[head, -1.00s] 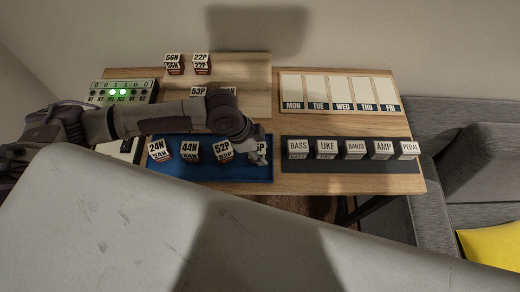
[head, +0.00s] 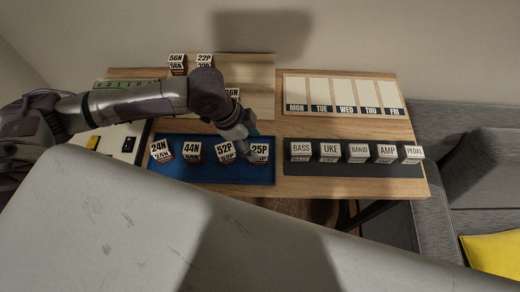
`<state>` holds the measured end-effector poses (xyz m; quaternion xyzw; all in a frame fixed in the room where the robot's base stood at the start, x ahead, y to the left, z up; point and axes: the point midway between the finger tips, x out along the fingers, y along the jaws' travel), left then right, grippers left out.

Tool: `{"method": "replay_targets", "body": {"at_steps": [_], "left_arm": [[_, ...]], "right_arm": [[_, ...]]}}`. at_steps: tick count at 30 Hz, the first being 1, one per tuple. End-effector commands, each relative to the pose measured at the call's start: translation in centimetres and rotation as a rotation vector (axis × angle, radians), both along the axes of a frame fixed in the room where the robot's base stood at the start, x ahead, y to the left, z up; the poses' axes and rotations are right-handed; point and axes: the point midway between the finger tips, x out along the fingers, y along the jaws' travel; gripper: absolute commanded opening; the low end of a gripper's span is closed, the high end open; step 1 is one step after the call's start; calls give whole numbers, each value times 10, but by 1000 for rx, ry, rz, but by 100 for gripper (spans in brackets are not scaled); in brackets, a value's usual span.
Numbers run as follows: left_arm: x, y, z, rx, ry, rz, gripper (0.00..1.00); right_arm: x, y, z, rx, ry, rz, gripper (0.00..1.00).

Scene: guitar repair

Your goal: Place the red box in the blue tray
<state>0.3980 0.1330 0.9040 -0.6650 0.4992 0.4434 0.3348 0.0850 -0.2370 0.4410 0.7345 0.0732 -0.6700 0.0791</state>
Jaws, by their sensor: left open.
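The blue tray (head: 205,178) is a flat blue area at the front left of the wooden table. Several small boxes with white labelled tops and reddish-brown sides stand in a row on it: 24N (head: 161,151), 44N (head: 192,152), 52P (head: 225,150) and 25P (head: 260,152). Boxes 56N (head: 177,64) and 22P (head: 204,61) stand at the back left; another (head: 233,93) is partly hidden by my arm. My left gripper (head: 247,133) is open, just behind and above 25P and 52P; contact cannot be told. My right gripper is not in view.
A dark tray (head: 350,168) at right holds several grey-white boxes labelled BASS to PEDAL. Behind it lies a weekday panel (head: 340,92). A switch panel (head: 125,138) is at left, partly under my arm. A grey sofa (head: 480,165) stands right of the table.

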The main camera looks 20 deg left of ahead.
Motion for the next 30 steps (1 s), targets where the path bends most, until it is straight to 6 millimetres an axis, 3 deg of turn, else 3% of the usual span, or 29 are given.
{"method": "replay_targets", "body": {"at_steps": [3, 9, 30], "left_arm": [[-2, 9, 21, 1, -4, 2, 64], [-5, 18, 44, 0, -1, 0, 64], [-6, 19, 48, 0, 0, 1, 64]], "right_arm": [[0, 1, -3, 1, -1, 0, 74], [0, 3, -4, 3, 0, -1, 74], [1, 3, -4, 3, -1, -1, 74]]}}
